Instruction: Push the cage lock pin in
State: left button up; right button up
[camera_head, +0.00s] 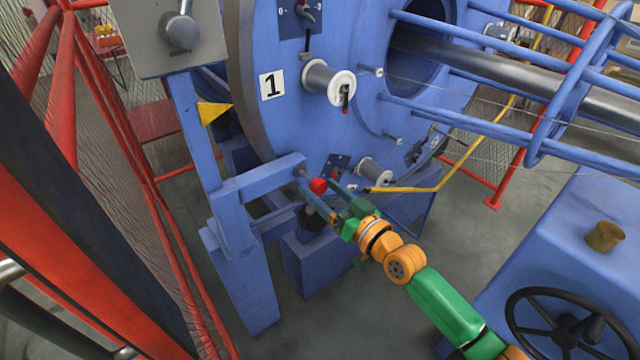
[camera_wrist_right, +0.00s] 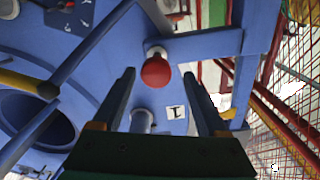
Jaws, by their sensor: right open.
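The cage lock pin shows as a red ball knob (camera_head: 318,186) on a short grey stem at the end of a blue bracket arm (camera_head: 262,178), close to the big blue cage disc (camera_head: 310,135). The knob also shows in the right wrist view (camera_wrist_right: 155,72), on a pale collar against the blue frame. My right gripper (camera_head: 328,197) is open, with its fingers pointing at the knob. In the wrist view the knob appears between the two dark fingertips, a little beyond them, and nothing seems gripped. The stem behind the knob is mostly hidden. My left gripper is not in view.
Wire bobbins (camera_head: 328,83) sit on the disc beside a "1" label (camera_head: 272,85). A yellow bar (camera_head: 440,187) runs just right of my right gripper. Red mesh fencing (camera_head: 130,200) stands at left. A blue housing with a black handwheel (camera_head: 570,320) stands at lower right.

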jog(key=shift+w+a+f, duration=0.15)
jog(key=shift+w+a, duration=0.1)
jog(key=shift+w, duration=0.3)
jog(key=shift+w+a+f, duration=0.1)
jog(key=shift+w+a, duration=0.15)
jog(key=shift+w, duration=0.25)
jog(key=shift+s, duration=0.1)
jog(key=shift+c, duration=0.7)
grip_shut()
